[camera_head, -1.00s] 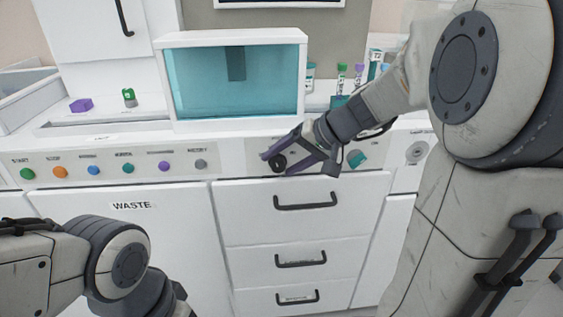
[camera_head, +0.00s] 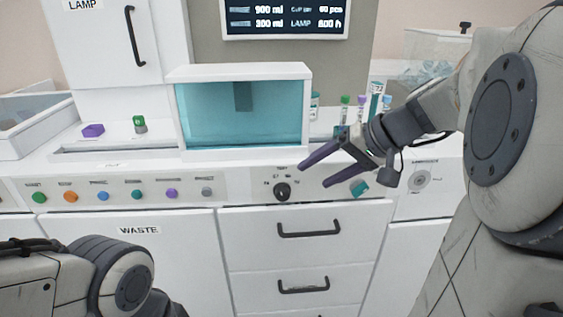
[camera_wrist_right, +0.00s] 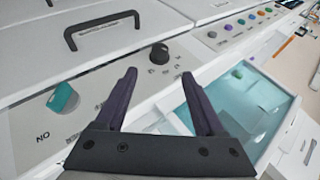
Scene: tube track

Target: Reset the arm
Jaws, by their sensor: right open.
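My right gripper (camera_head: 312,174) is open and empty in front of the control panel. Its fingers point left, toward a black rotary knob (camera_head: 282,191), and are apart from it. The wrist view shows the right gripper's two fingers (camera_wrist_right: 158,82) spread, with the black knob (camera_wrist_right: 159,54) beyond them and nothing between them. My left arm (camera_head: 90,275) comes in at the lower left; its gripper is out of the frame.
A teal-windowed box (camera_head: 290,72) stands on the counter behind the panel. A teal knob (camera_head: 359,188) is at the panel's right. Several coloured buttons (camera_head: 137,194) line the left panel. Drawers with black handles (camera_head: 308,229) are below. Tubes (camera_head: 345,110) stand behind my right wrist.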

